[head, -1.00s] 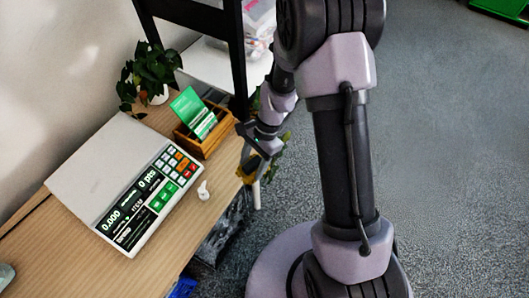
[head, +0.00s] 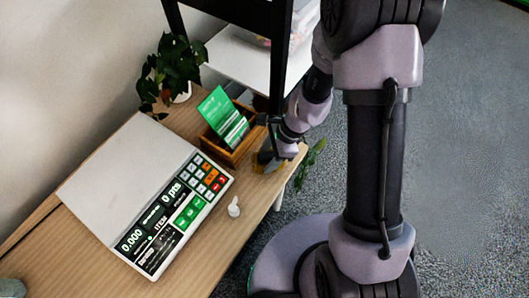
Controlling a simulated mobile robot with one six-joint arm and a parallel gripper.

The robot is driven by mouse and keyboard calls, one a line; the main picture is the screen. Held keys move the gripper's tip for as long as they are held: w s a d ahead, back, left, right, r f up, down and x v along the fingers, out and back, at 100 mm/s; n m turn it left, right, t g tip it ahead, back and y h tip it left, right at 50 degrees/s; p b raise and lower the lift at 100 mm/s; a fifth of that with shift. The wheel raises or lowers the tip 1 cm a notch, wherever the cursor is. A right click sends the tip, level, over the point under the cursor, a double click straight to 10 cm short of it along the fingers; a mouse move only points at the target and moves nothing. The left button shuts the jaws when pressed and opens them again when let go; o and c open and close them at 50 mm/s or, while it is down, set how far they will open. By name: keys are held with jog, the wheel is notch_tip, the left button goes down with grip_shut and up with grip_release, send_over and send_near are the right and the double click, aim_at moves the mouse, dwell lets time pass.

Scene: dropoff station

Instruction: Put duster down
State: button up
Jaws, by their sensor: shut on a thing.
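My gripper (head: 270,156) is over the right edge of the wooden table (head: 205,262), just right of the wooden card box. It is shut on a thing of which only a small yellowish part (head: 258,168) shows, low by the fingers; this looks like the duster. Most of it is hidden by the gripper and wrist. It is at or very near the table top; I cannot tell if it touches.
A white scale (head: 120,180) with a keypad and display covers much of the table. The wooden box (head: 242,150) holds green cards (head: 222,112). A potted plant (head: 172,70) is behind. A black-framed shelf (head: 240,68) is close by.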

notch_tip(320, 180, down, 3)
jog(key=shift+s+d+r+b, duration=0.1)
jog(key=shift+s+r+b, duration=0.1)
jog(key=shift+b, duration=0.45)
jog(key=shift+w+d+r+p, duration=0.1)
jog(key=shift+d+r+p, duration=0.05)
jog(key=shift+r+p, duration=0.15)
jog(key=shift+c, duration=0.7)
jog(key=shift+f, duration=0.25)
jog(key=o, duration=1.3)
jog(key=shift+r, duration=0.1)
